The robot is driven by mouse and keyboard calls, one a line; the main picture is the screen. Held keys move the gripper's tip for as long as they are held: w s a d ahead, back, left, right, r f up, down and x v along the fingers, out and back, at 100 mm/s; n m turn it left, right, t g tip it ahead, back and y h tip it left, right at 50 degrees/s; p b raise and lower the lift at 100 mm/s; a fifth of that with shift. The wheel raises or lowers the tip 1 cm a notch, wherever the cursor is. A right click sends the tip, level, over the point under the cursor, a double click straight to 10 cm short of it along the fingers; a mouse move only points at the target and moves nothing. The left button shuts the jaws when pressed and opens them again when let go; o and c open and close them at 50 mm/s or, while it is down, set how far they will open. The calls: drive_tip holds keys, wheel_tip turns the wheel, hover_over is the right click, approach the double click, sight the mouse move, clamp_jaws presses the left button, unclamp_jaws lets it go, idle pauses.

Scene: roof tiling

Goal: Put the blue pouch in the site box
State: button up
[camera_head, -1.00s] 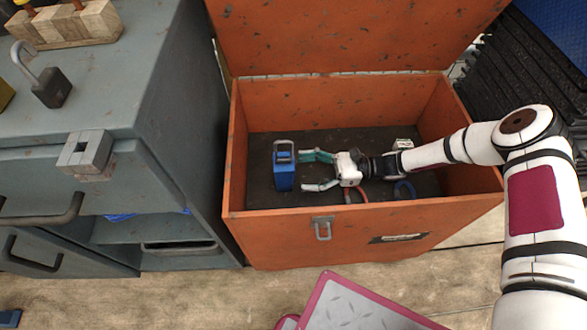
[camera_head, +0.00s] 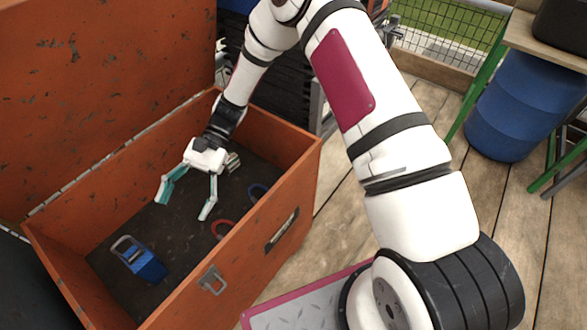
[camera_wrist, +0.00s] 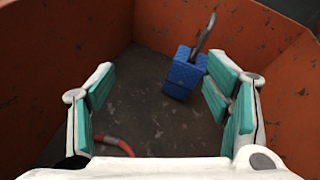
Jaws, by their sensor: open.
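The blue pouch (camera_head: 145,264) with its grey handle loop stands on the dark floor of the orange site box (camera_head: 262,222), near the box's left end in the head view. The wrist view also shows the pouch (camera_wrist: 184,74), towards the far wall and right of the middle, apart from the fingers. My gripper (camera_head: 186,205) is open and empty, held inside the box to the right of the pouch. Its teal-padded fingers show at both sides of the wrist view (camera_wrist: 162,95).
The box lid (camera_head: 100,90) stands open at the back. A red ring (camera_head: 222,229), a blue ring (camera_head: 258,192) and a small pale item (camera_head: 233,162) lie in the box near my gripper. A blue barrel (camera_head: 515,105) stands on the wooden deck at the right.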

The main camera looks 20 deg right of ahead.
drive_tip(key=s+d+r+n+t+h, duration=0.2)
drive_tip(key=s+d+r+h, duration=0.15)
drive_tip(key=d+r, duration=0.55)
drive_tip(key=s+d+r+n+t+h, duration=0.25)
drive_tip(key=s+d+r, duration=0.35)
drive_tip(key=r, duration=0.5)
drive_tip(key=s+d+r+t+h, duration=0.1)
drive_tip(key=s+d+r+t, duration=0.1)
drive_tip(key=s+d, duration=0.4)
drive_tip(key=s+d+r+t+h, duration=0.2)
drive_tip(key=s+d, duration=0.4)
drive_tip(key=s, duration=0.4)
drive_tip(key=shift+r+n+t+h, duration=0.3)
drive_tip(key=shift+r+n+t, duration=0.2)
drive_tip(key=shift+t, duration=0.25)
drive_tip(key=shift+d, duration=0.1)
wheel_tip(320, 180, up, 34)
drive_tip(key=t+p, duration=0.4)
drive_tip(key=p, duration=2.8)
drive_tip(key=shift+d+r+p, duration=0.25)
drive_tip(key=shift+p, duration=0.05)
drive_tip(key=shift+n, duration=0.25)
